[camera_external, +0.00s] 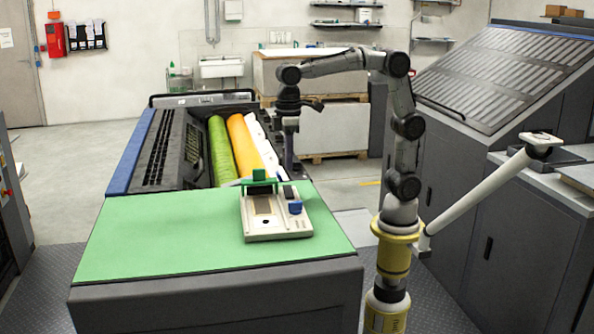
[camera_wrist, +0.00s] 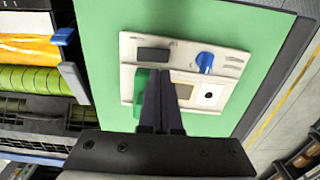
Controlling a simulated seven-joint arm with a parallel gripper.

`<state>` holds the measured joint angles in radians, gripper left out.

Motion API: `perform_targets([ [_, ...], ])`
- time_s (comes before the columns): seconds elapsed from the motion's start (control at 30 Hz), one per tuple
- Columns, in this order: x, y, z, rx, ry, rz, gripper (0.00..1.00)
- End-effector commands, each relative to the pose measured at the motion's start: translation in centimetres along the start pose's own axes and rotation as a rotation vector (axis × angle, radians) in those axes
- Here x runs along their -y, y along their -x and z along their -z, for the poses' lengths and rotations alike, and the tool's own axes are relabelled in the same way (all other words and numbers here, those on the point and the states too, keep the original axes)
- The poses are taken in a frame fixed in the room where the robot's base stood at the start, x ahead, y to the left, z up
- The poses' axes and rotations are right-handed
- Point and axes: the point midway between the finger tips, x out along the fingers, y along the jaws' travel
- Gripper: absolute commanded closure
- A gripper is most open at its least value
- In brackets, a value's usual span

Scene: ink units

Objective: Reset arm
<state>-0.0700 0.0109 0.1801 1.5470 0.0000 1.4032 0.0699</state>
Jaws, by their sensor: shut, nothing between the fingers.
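My gripper (camera_external: 289,166) hangs pointing down at the end of my arm, near the right end of the ink rollers and behind the beige device (camera_external: 276,224). In the wrist view my gripper (camera_wrist: 161,72) shows as two dark fingers closed together, with nothing between them. The fingers are in front of part of the beige device (camera_wrist: 226,62) in that view and hide some of its green part (camera_wrist: 140,85). In the external view the device lies on the green mat (camera_external: 160,235), with a green block (camera_external: 262,180) at its back and a blue knob (camera_external: 295,207) at its right.
Green (camera_external: 220,150), yellow (camera_external: 243,146) and white (camera_external: 267,147) rollers lie in the dark machine (camera_external: 165,150) behind the mat. A grey slatted cabinet (camera_external: 505,75) stands at the right. The mat's left part is clear. A blue-ended lever (camera_wrist: 63,37) shows in the wrist view.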

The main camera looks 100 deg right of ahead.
Motion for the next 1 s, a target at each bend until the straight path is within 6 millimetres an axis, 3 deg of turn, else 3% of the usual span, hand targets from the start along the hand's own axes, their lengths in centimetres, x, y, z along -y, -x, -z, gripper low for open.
perform_targets([
  [0.23,-0.1,0.1,-0.1,-0.004,-0.002,0.0,1.0],
  [0.37,-0.4,2.1,-1.0,-0.058,-0.01,0.004,1.0],
  [0.5,-1.1,4.0,-5.4,-0.131,-0.023,0.008,1.0],
  [0.63,-1.7,4.1,-10.1,-0.227,-0.031,0.01,1.0],
  [0.8,-2.3,1.7,-15.6,-0.351,-0.031,0.01,1.0],
  [1.0,-2.5,-2.5,-19.1,-0.45,-0.021,0.004,1.0],
])
